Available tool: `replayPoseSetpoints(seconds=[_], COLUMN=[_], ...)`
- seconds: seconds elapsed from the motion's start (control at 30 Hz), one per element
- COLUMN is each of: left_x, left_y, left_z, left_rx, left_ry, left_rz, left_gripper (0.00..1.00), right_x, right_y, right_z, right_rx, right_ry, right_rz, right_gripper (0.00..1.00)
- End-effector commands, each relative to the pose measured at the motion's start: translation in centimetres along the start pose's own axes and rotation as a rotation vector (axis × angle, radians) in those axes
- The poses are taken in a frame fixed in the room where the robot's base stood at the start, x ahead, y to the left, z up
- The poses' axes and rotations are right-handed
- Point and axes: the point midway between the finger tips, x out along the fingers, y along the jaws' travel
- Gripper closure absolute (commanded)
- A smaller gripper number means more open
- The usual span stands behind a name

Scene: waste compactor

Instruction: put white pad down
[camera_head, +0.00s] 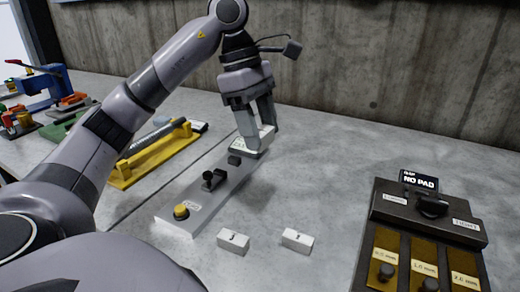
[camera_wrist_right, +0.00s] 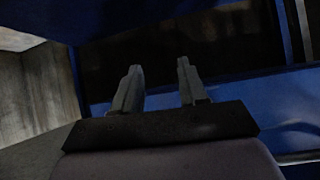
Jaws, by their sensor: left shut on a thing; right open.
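The white pad (camera_head: 251,143) is between the fingertips of my left gripper (camera_head: 258,138) in the head view. The gripper is shut on it, at the far end of a grey plate (camera_head: 208,199) with a yellow button. The fingers hide part of the pad, and I cannot tell whether it touches the plate or the table. My right gripper (camera_wrist_right: 158,88) shows in the right wrist view, open and empty, with its two fingers apart.
Two small white labelled blocks (camera_head: 233,241) (camera_head: 297,240) lie right of the plate. A dark box with "NO PAD" display (camera_head: 419,181) stands at the right. A yellow holder (camera_head: 155,155) and blue tool (camera_head: 42,88) are at the left. The table's back middle is clear.

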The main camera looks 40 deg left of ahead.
Motion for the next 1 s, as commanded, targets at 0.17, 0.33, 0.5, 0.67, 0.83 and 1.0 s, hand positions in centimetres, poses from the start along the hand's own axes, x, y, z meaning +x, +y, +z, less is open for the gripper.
replayPoseSetpoints(seconds=[0.17, 0.33, 0.5, 0.67, 0.83, 1.0], left_x=[-2.7, -3.7, -3.9, -3.9, -3.2, -1.3], left_y=[0.0, 0.0, 0.0, 0.0, 0.2, 0.6], left_z=[0.8, 1.1, 1.2, 1.2, 1.8, 3.2], left_rx=[0.0, -0.001, -0.001, 0.002, 0.07, 0.246], left_ry=[0.0, 0.0, 0.0, 0.0, 0.001, 0.001], left_rz=[0.002, 0.001, 0.0, -0.001, -0.025, -0.081], left_gripper=[0.78, 0.78, 0.78, 0.78, 0.78, 0.78], right_x=[-0.9, -1.0, -1.1, -1.1, -1.3, -1.8], right_y=[0.3, 0.6, 0.6, 0.6, 0.5, 0.4], right_z=[-0.8, -0.7, -0.8, -0.8, -1.1, -1.7], right_rx=[-0.005, -0.01, -0.012, -0.012, -0.013, -0.014], right_ry=[0.002, 0.0, 0.0, 0.001, 0.001, 0.003], right_rz=[0.008, 0.015, 0.016, 0.015, 0.014, 0.013], right_gripper=[0.57, 0.57, 0.57, 0.57, 0.57, 0.57])
